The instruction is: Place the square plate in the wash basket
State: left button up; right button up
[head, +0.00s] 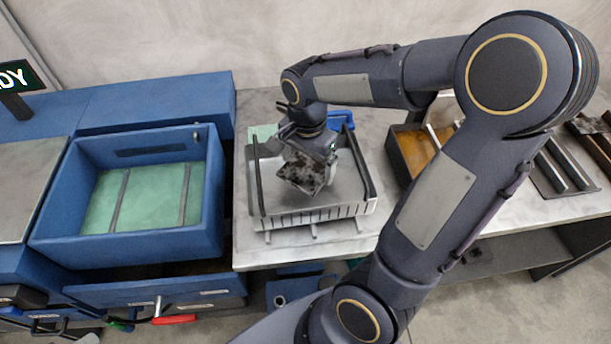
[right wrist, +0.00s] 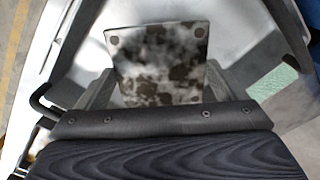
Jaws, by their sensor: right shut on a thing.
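The square plate (head: 302,176) is whitish with dark blotches. My right gripper (head: 312,152) is shut on it and holds it tilted over the grey, slotted wash basket (head: 315,212). In the right wrist view the plate (right wrist: 160,62) shows nearly face on between the fingers (right wrist: 158,85), with small round marks at its corners. I cannot tell whether the plate touches the basket floor. The gripper and plate hide part of the basket's inside. My left gripper is out of view.
A blue bin (head: 140,248) with a green floor stands to the left. A brown-lined tray (head: 408,160) lies to the right, partly behind my arm. A green sheet (head: 263,131) lies by the basket's back left corner. Bare counter (head: 262,258) shows in front.

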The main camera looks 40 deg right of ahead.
aim_at(307, 168)
jog(key=shift+w+f, duration=0.1)
jog(key=shift+f, duration=2.35)
jog(key=shift+f, duration=0.15)
jog(key=o, duration=1.3)
notch_tip(307, 168, up, 11)
jog(key=shift+f, duration=0.1)
jog(key=shift+r, duration=0.7)
jog(key=s+a+f+n+t+y, duration=0.1)
jog(key=s+a+n+t+y, duration=0.2)
jog(key=s+a+n+t, duration=0.2)
jog(key=s+a+n, duration=0.3)
jog(key=s+n, duration=0.4)
jog(key=shift+s+n+t+y, duration=0.15)
jog(key=shift+n+t+y, duration=0.15)
jog(key=shift+y, duration=0.1)
